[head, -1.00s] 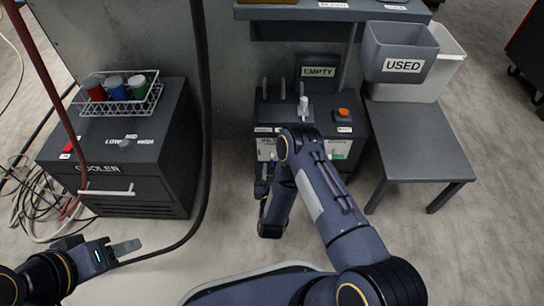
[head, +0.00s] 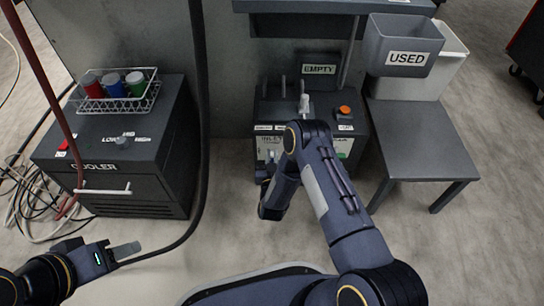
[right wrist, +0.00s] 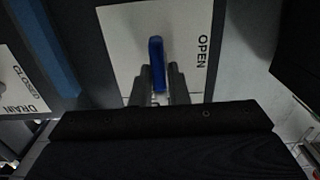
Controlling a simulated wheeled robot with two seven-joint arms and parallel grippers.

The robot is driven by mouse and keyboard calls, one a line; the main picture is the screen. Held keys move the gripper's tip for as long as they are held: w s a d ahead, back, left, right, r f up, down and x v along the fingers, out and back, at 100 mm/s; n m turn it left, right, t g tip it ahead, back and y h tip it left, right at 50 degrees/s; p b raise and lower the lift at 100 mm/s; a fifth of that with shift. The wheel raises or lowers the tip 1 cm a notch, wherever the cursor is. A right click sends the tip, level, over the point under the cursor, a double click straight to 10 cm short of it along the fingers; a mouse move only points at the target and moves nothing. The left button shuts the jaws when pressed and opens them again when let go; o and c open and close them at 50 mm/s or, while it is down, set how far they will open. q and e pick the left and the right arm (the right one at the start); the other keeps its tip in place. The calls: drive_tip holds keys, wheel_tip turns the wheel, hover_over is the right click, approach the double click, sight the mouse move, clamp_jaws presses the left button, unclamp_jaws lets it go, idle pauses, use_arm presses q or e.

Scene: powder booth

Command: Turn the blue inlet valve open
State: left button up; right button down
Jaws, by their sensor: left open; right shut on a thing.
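The blue inlet valve handle (right wrist: 156,62) stands out from a white label plate marked OPEN (right wrist: 202,52) on its right side in the right wrist view. My right gripper (right wrist: 160,88) has its two fingers on either side of the handle's lower part and is shut on it. In the head view, the INLET plate (head: 268,143) shows on the front of the dark machine (head: 320,115). My right arm covers part of that front, and the handle and right fingertips are hidden there. My left gripper (head: 124,251) is open and empty, low over the floor at the left.
A DRAIN plate marked CLOSED (right wrist: 18,82) lies left of the inlet plate. The cooler (head: 120,190) with a wire basket (head: 118,100) stands left. A grey side table (head: 420,145) with the USED bin (head: 404,42) stands right. A black hose (head: 203,110) hangs between cooler and machine.

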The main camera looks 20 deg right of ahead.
drive_tip(key=shift+a+f+n, duration=0.1)
drive_tip(key=shift+f+n, duration=0.05)
drive_tip(key=shift+n, duration=0.55)
drive_tip(key=n, duration=0.2)
drive_tip(key=shift+a+n, duration=0.15)
drive_tip(key=shift+n, duration=0.25)
drive_tip(key=shift+a+f+n, duration=0.1)
drive_tip(key=shift+f+n, duration=0.15)
drive_tip(key=shift+n, duration=2)
drive_tip(key=shift+a+f+n, duration=0.1)
drive_tip(key=shift+f+n, duration=0.1)
drive_tip(key=shift+n, duration=2.1)
drive_tip(key=shift+a+f+n, duration=0.1)
drive_tip(key=shift+f+n, duration=0.15)
drive_tip(key=shift+n, duration=2)
drive_tip(key=shift+d, duration=0.1)
drive_tip(key=c, duration=1.5)
unclamp_jaws()
drive_tip(key=shift+w, duration=0.1)
drive_tip(key=shift+r, duration=0.1)
